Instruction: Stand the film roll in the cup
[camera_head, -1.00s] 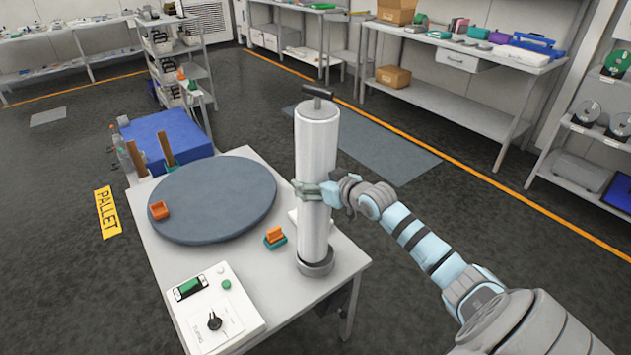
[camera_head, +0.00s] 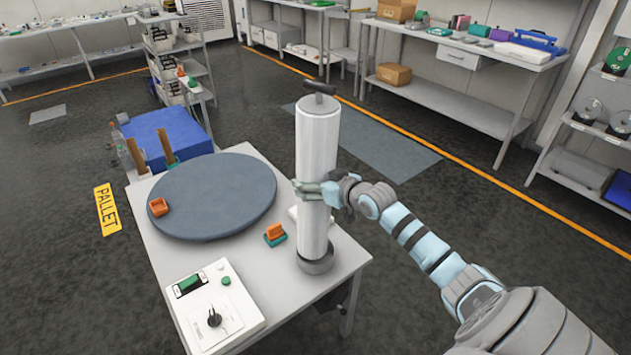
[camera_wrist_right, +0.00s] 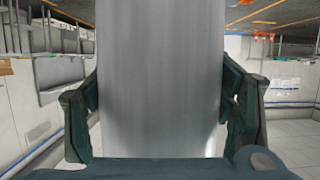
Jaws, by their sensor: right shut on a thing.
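The film roll (camera_head: 317,150) is a tall pale grey cylinder, upright at the right side of the table, with a dark T-shaped piece (camera_head: 319,88) at its top. Its lower end meets the short dark grey cup (camera_head: 316,264) on the table and appears to be inside its rim; the very bottom is hidden. My right gripper (camera_head: 316,190) is shut around the roll at about mid-height, coming from the right. In the right wrist view the roll (camera_wrist_right: 160,75) fills the space between the fingers (camera_wrist_right: 160,120). My left gripper is not in view.
A blue box (camera_head: 165,140) stands behind. Shelves line the walls.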

